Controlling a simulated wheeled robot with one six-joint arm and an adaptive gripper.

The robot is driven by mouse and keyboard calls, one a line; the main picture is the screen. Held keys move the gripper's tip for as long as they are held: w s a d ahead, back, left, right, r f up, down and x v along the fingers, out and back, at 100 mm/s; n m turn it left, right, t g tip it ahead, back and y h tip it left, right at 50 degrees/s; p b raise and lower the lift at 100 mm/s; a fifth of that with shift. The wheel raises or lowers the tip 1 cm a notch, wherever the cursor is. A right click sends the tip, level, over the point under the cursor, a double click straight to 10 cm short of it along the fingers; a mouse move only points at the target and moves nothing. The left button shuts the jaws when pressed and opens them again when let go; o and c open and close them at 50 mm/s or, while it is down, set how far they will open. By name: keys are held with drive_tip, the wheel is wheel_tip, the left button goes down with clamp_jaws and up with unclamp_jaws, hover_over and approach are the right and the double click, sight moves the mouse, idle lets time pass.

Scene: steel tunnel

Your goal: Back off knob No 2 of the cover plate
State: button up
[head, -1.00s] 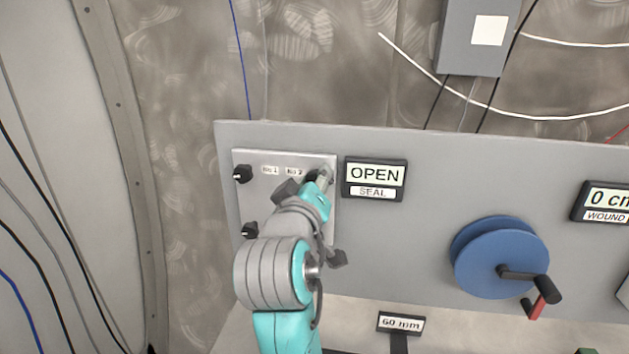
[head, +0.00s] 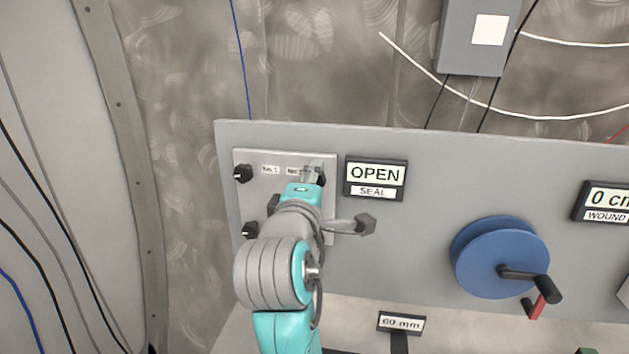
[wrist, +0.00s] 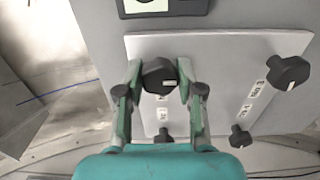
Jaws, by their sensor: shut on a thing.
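The pale grey cover plate (head: 257,201) is on the upright panel, with black knobs at its corners. Knob No 2 (wrist: 159,75) is black with a white mark and sits between my gripper's fingers in the wrist view. My gripper (wrist: 161,80) is shut on it, one finger on each side. In the head view, my gripper (head: 313,171) is at the plate's upper right corner and partly hides this knob (head: 322,180). Knob No 1 (head: 243,173) is at the upper left, and another knob (head: 250,230) is at the lower left. My arm hides the plate's lower right.
A display (head: 375,178) right of the plate reads OPEN, SEAL. A 60 mm sign (head: 401,323) is below.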

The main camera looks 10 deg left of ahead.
drive_tip(key=shift+n, duration=0.6)
drive_tip(key=o, duration=1.2)
drive_tip(key=shift+c, duration=0.2)
